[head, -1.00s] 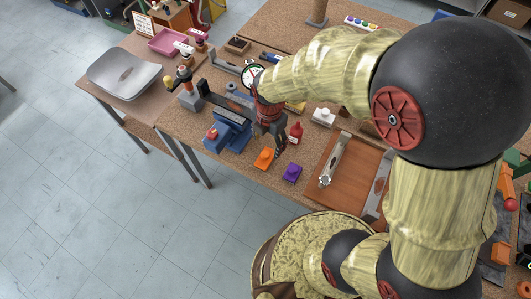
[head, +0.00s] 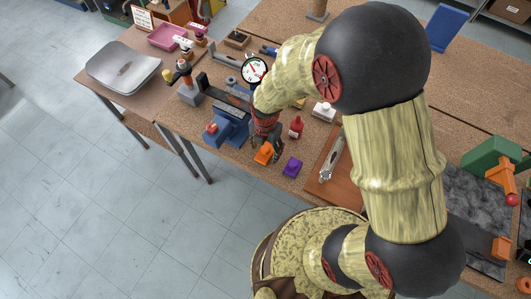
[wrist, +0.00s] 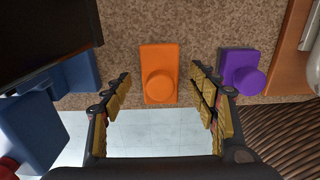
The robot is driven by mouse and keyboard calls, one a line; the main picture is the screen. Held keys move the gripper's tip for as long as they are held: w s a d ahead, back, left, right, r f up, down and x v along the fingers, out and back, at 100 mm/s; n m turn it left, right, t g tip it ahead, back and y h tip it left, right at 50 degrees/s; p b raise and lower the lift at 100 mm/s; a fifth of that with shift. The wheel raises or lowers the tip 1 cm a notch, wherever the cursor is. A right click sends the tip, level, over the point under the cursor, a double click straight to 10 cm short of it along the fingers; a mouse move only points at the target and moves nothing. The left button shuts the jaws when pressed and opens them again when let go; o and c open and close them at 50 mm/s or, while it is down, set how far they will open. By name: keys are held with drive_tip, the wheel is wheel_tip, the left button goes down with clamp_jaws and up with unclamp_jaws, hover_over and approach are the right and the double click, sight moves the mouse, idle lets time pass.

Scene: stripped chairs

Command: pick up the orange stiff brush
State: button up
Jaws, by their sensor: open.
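The orange stiff brush (head: 264,154) is a small orange block with a round knob. It sits near the front edge of the cork-topped bench, between a blue vise and a purple brush. In the wrist view the orange brush (wrist: 158,75) lies ahead, centred between my fingers, its knob toward the camera. My gripper (wrist: 165,92) is open and empty, with one finger on each side of the brush's line. In the head view my gripper (head: 272,148) hangs close by the brush and partly covers that area. I cannot tell the exact height gap.
The purple brush (wrist: 240,72) is close by on the right. The blue vise (head: 230,125) stands on the left, and its parts show at the left of the wrist view. A red bottle (head: 296,127) is behind. A brown board (head: 318,178) with a metal tool lies right.

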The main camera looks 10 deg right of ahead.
drive_tip(key=c, duration=1.2)
drive_tip(key=shift+c, duration=0.5)
